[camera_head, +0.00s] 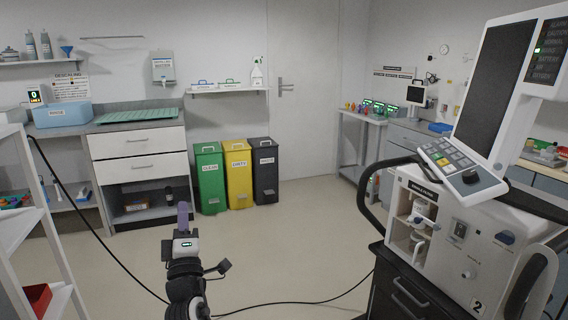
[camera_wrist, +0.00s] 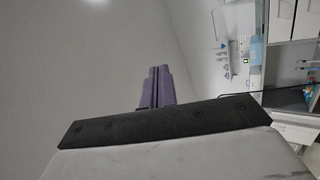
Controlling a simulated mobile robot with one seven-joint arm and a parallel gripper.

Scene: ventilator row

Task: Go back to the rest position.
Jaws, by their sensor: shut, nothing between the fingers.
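My gripper (camera_head: 183,214) is raised in front of me, low and left of the middle in the head view, with its purple fingers pointing up. In the wrist view its two fingers (camera_wrist: 156,86) lie close side by side. It is shut and empty. It stands in free space over the floor, apart from the furniture.
A ventilator (camera_head: 455,230) marked 2 stands on a dark cart at the right. Green (camera_head: 210,180), yellow (camera_head: 238,180) and dark (camera_head: 264,172) bins stand by the back wall. A white shelf rack (camera_head: 22,190) is at the left. A black cable crosses the otherwise clear floor (camera_head: 290,240).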

